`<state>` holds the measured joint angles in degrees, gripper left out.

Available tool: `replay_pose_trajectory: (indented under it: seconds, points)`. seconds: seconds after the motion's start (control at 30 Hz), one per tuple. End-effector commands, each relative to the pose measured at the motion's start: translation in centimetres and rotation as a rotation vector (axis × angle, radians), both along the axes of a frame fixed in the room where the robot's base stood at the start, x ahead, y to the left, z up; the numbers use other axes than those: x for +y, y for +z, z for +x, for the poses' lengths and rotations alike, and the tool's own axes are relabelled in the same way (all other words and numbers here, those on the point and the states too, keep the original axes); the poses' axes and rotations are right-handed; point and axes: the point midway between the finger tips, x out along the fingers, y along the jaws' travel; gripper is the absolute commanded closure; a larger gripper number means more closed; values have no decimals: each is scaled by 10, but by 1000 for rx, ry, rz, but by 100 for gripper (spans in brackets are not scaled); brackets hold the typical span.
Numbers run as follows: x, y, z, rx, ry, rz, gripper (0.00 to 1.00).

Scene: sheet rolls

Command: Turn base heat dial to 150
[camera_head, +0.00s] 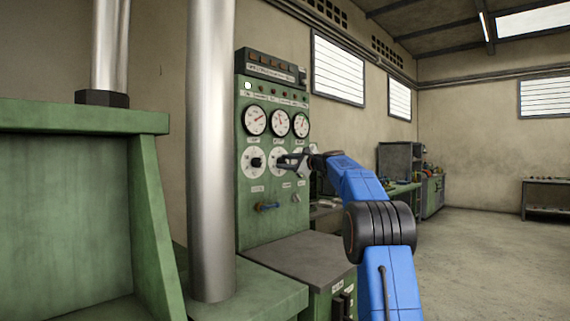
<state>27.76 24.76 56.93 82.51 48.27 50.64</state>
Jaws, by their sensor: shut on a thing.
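A green control panel (245,215) stands upright at the middle of the view. It carries a row of three round white gauges, the left one (254,120), the middle one (280,124) and the right one (301,125). Below them are white-faced dials; the left dial (253,162) with a dark knob is uncovered. My gripper (283,161) reaches in from the right and is shut at the middle dial (278,154), on its knob, which the fingers hide. The dial labels and numbers are too small to read.
A thick metal column (210,150) and a green machine frame (60,200) fill the left. A grey-topped green cabinet (300,256) stands below the panel. Open floor (480,260) lies to the right.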

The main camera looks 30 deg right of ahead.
Motion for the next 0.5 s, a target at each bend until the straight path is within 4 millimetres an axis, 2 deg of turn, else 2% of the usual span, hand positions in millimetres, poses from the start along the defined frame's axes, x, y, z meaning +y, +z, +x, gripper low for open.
replay_pose_trajectory:
  seconds: [0.5]
  points:
    - [-2,-3,0,38,0,92,90]
